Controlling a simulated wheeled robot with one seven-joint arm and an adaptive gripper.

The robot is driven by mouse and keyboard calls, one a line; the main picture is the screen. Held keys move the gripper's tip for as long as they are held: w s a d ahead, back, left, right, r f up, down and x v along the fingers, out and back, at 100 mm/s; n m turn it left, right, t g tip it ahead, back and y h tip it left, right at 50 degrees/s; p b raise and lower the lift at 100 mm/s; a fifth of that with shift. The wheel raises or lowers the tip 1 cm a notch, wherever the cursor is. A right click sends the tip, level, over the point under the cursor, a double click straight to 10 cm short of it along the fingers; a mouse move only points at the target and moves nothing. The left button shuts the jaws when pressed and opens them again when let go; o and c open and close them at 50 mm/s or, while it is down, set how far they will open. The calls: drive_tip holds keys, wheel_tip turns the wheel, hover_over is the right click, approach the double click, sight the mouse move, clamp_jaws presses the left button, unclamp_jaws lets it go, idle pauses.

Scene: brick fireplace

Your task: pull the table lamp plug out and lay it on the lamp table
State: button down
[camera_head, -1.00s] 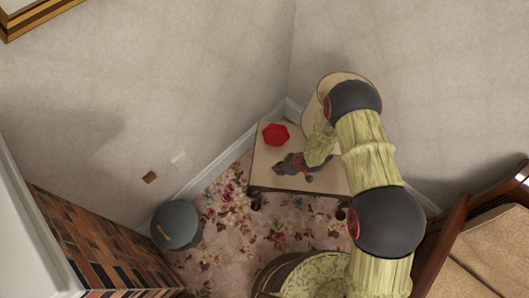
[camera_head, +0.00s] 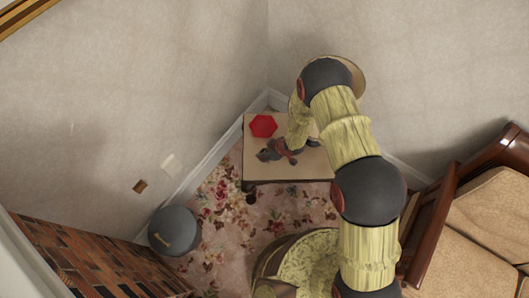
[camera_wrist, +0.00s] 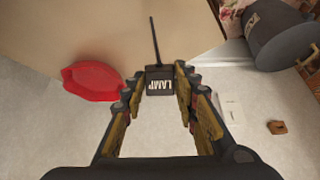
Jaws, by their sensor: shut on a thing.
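The lamp plug (camera_wrist: 160,84) is a small dark block with the word LAMP on it, and a thin dark cord or pin rises from it in the wrist view. My gripper (camera_wrist: 160,82) is shut on the plug, with a fingertip at each side of it. In the head view my gripper (camera_head: 266,154) is over the left front part of the lamp table (camera_head: 310,168); the plug is too small to tell there. I cannot tell whether the plug touches the tabletop. The table lamp's shade (camera_head: 354,74) is mostly hidden behind my arm.
A red octagonal dish (camera_head: 263,126) lies on the table, close to my gripper. A dark grey canister (camera_head: 174,231) stands on the floor. A wooden-armed sofa (camera_head: 470,245) is at right.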

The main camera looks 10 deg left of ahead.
drive_tip(key=shift+f+b, duration=2)
drive_tip(key=shift+f, duration=1.25)
drive_tip(key=c, duration=1.4)
unclamp_jaws()
drive_tip(key=shift+o, duration=0.5)
drive_tip(key=v, duration=1.2)
